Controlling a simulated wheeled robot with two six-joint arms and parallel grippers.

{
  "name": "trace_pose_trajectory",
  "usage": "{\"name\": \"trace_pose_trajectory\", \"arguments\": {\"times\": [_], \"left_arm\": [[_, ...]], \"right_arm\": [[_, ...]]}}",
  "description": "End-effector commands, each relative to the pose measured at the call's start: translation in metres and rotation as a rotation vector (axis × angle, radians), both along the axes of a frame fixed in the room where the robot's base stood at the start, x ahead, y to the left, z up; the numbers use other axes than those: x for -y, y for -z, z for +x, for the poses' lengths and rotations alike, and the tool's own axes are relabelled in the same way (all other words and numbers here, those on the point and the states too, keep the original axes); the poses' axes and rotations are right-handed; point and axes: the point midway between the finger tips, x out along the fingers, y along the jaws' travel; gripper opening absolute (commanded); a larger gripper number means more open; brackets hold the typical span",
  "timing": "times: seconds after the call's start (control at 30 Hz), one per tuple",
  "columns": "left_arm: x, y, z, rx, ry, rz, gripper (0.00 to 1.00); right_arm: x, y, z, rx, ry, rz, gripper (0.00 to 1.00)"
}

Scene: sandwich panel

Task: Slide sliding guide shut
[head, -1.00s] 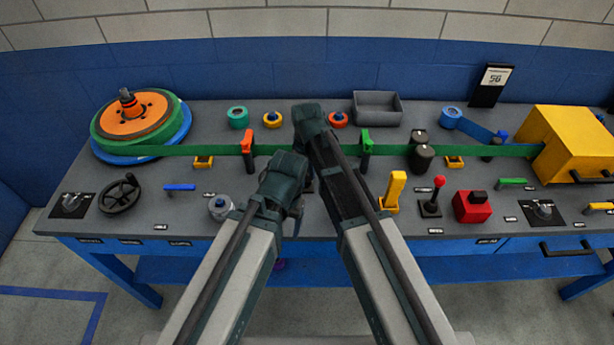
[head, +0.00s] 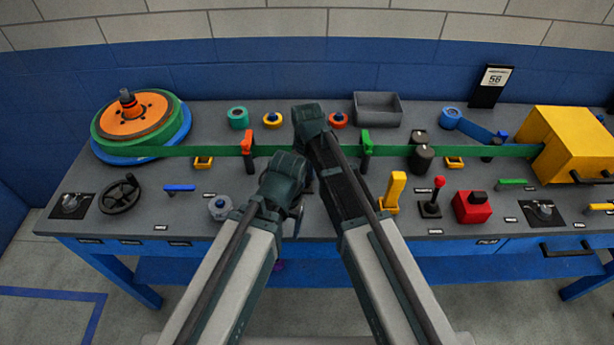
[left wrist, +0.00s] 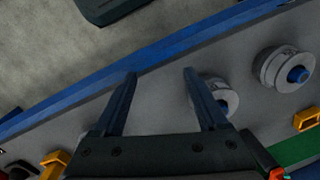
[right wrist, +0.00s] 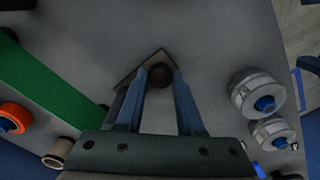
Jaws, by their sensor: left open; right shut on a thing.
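In the right wrist view, a dark round knob (right wrist: 159,75) sits in front of a thin, pointed brownish plate (right wrist: 132,77) on the grey bench top. It appears to be the sliding guide's knob. My right gripper (right wrist: 157,84) has its fingertips closed around this knob. In the head view, my arms hide the knob and the fingertips. My left gripper (left wrist: 159,74) is open and empty, near the bench's blue front edge, with a grey round fitting (left wrist: 222,98) beside its right finger.
A green strip (head: 205,151) runs across the bench from the reel (head: 136,114) to the yellow box (head: 568,146). An orange clamp (head: 247,144) and a green clamp (head: 366,142) stand along it. A yellow lever (head: 394,187) stands right of my arms.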

Motion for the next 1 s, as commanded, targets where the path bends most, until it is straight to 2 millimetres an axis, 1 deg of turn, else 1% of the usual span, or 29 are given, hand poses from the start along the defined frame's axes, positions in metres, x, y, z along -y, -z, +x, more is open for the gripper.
{"name": "trace_pose_trajectory", "arguments": {"times": [0.47,0.53,0.67,0.9,0.93,1.0], "left_arm": [[0.000,0.000,0.000,0.000,0.000,0.000,0.76],[0.000,0.000,0.000,0.000,0.000,0.000,0.76],[0.000,0.000,0.000,0.000,0.000,0.000,0.76],[0.000,0.000,0.000,0.000,0.000,0.000,0.76],[0.000,0.000,0.000,0.000,0.000,0.000,0.76],[0.000,0.000,0.000,0.000,0.000,0.000,0.76]], "right_arm": [[0.000,0.000,0.000,0.000,0.000,0.000,0.00],[0.000,0.000,0.006,0.000,0.000,0.000,0.00],[-0.001,0.000,0.022,0.001,0.001,-0.001,0.00],[0.000,0.000,0.024,0.006,0.001,0.000,0.00],[0.000,0.000,0.024,0.006,0.001,0.000,0.39],[0.000,0.000,0.024,0.006,0.001,0.000,0.51]]}}
